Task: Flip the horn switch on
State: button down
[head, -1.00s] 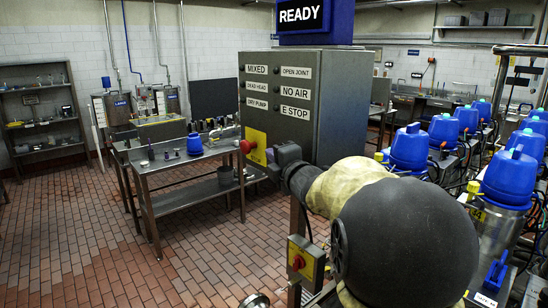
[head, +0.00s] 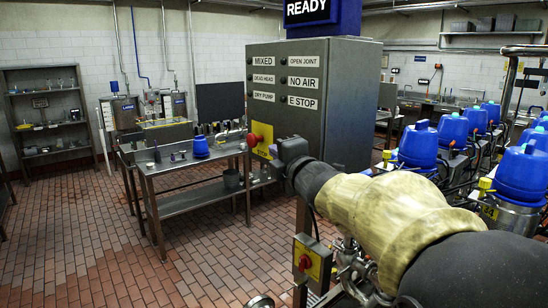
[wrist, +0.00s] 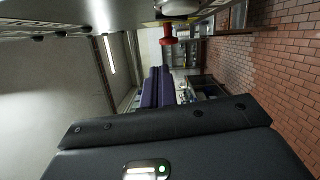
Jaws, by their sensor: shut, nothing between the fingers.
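No switch labelled for a horn can be made out in either view. The grey control cabinet (head: 325,130) carries labels such as MIXED, NO AIR and E STOP, with small dark knobs beside them. A red mushroom button on a yellow plate (head: 262,138) is on its left side; a red button also shows in the wrist view (wrist: 168,34). My gripper (head: 289,150) is in front of the cabinet's lower part, just right of the yellow plate. In the wrist view its two dark bluish fingers (wrist: 157,88) are together and empty. Contact with the cabinet cannot be told.
A blue READY sign (head: 318,12) tops the cabinet. A steel table (head: 190,170) with small items stands left of it. Several blue-topped units (head: 418,145) line the right. Another red button on a yellow box (head: 307,260) is below my arm. The tiled floor at left is clear.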

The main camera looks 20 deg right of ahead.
jog(key=s, duration=0.6)
jog(key=shift+s+d+b, duration=0.15)
jog(key=shift+d+b, duration=0.25)
jog(key=shift+b, duration=0.05)
notch_tip(320, 180, down, 20)
jog(key=m+g+h, duration=0.3)
jog(key=m+g, duration=0.3)
jog(key=m, duration=0.5)
jog(key=s+a+f+m+g, duration=0.3)
jog(key=s+f+m+g, duration=0.1)
jog(key=s+f, duration=0.4)
jog(key=s+a+f+m+g, duration=0.3)
jog(key=s+f+m+g, duration=0.2)
jog(key=s+f, duration=0.3)
jog(key=shift+a+f+m+g+y, duration=0.2)
jog(key=shift+f+m+g+y, duration=0.15)
jog(key=shift+f, duration=0.6)
